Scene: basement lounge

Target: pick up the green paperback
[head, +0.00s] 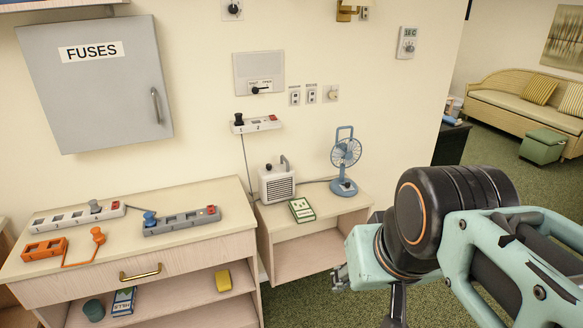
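The green paperback (301,210) lies flat on the low wooden table, in front of the white heater and fan. It is small, with a pale cover and green edges. My gripper (340,279) is at the lower right, to the right of and nearer than the paperback, and apart from it. Only a small part of its fingers shows past my teal wrist, so I cannot tell whether it is open or shut.
The low table (345,203) also holds a white heater (277,184) and a blue fan (345,162).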

